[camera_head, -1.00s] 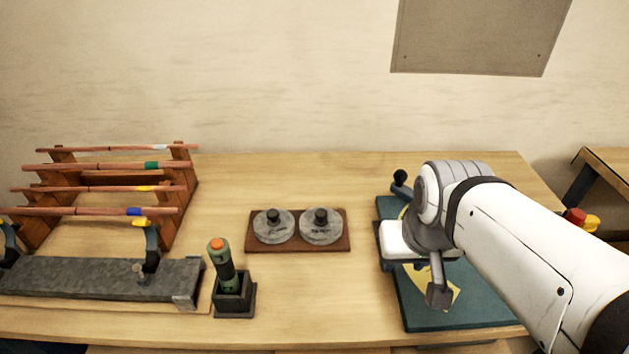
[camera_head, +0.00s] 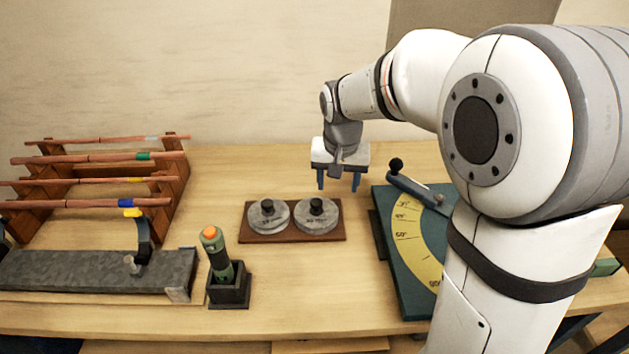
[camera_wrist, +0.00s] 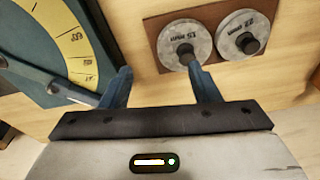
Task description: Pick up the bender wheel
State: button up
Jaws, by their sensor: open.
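Two grey bender wheels with black knobs lie side by side on a brown wooden board (camera_head: 293,237). The left wheel (camera_head: 254,217) and the right wheel (camera_head: 330,224) also show in the wrist view, where one (camera_wrist: 171,49) reads 15 mm and the other (camera_wrist: 227,36) reads 22 mm. My gripper (camera_head: 338,181) is open and empty. It hangs above the bench, behind and slightly right of the right wheel, touching neither. In the wrist view my gripper's blue fingers (camera_wrist: 164,86) are spread apart, with the 15 mm wheel just beyond the right finger.
The teal bending plate (camera_head: 392,259) with its yellow angle scale and lever (camera_head: 418,188) stands right of the board. A green tool (camera_head: 216,254) stands in a dark holder (camera_head: 230,290) at left. Further left are a rack of copper tubes (camera_head: 95,157) and a grey block (camera_head: 90,273).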

send_over(316, 201)
jog(key=s, duration=0.1)
jog(key=shift+m, duration=0.3)
jog(key=f, duration=0.6)
jog(key=shift+s+a+f, duration=0.1)
jog(key=shift+s+a, duration=0.05)
jog(key=shift+a, duration=0.1)
jog(key=shift+a+f, duration=0.1)
jog(key=shift+f, duration=0.2)
jog(key=f, duration=0.5)
jog(key=w+f+p, duration=0.1)
jog(key=f, duration=0.1)
jog(key=shift+w+d+f, duration=0.1)
jog(key=shift+d+f, duration=0.1)
jog(key=shift+d, duration=0.2)
jog(key=shift+c, duration=0.5)
grip_shut()
